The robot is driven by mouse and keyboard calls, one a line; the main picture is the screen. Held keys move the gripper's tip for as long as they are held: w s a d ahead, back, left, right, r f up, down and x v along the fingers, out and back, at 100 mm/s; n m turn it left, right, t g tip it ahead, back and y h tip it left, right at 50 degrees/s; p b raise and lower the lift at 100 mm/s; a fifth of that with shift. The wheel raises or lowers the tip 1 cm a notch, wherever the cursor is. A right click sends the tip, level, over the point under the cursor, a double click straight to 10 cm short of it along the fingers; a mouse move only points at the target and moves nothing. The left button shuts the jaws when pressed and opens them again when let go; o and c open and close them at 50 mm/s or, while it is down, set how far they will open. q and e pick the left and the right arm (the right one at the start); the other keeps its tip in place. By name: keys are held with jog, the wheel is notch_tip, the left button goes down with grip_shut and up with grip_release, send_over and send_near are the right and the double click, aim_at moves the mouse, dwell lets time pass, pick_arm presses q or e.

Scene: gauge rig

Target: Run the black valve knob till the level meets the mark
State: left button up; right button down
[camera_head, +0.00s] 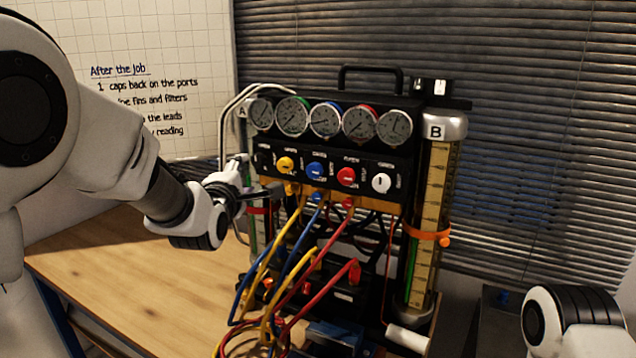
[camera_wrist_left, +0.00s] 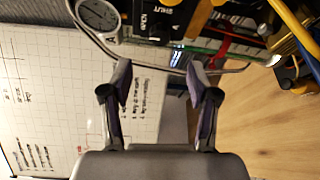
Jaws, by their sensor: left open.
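My left gripper (camera_head: 257,178) is open in front of the left end of the gauge rig (camera_head: 330,150). In the left wrist view its fingers (camera_wrist_left: 160,70) are spread with nothing between them, short of the rig's edge. The black valve knob is hard to tell from the dark panel; a dark shape (camera_head: 264,160) sits left of the yellow knob. Column B (camera_head: 435,190) at the right has a yellow scale, a green strip low down and an orange band (camera_head: 428,232). Column A (camera_head: 258,230) is mostly hidden behind my gripper; a red band shows on it. My right gripper is out of view.
Yellow (camera_head: 286,163), blue (camera_head: 315,170), red (camera_head: 346,177) and white (camera_head: 381,183) knobs line the panel below several gauges. Yellow, blue and red leads (camera_head: 300,265) hang in front. The wooden bench (camera_head: 150,280) is clear at left. A whiteboard (camera_head: 170,45) stands behind.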

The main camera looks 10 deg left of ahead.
pick_arm(q)
notch_tip(320, 180, up, 3)
jog(key=d+m+h, duration=0.3)
jog(key=m, duration=0.8)
jog(key=m+h+p, duration=0.4)
jog(key=m+p, duration=0.3)
jog(key=m, duration=0.4)
send_near(256, 161)
jog(key=w, duration=0.2)
jog(key=p+x, duration=0.1)
jog(key=x, duration=0.2)
jog(key=d+p+x, duration=0.1)
jog(key=p+x, duration=0.1)
jog(key=x, duration=0.2)
jog(key=shift+s+r, duration=0.15)
jog(key=shift+r, duration=0.05)
jog(key=shift+w+a+f, duration=0.2)
jog(key=shift+w+a, duration=0.05)
jog(key=shift+w, duration=0.2)
jog(key=shift+s+r, duration=0.1)
jog(key=shift+s, duration=0.05)
jog(key=shift+c, duration=0.4)
jog(key=shift+d, duration=0.2)
jog(key=c, duration=0.6)
jog(key=shift+a, duration=0.1)
grip_shut()
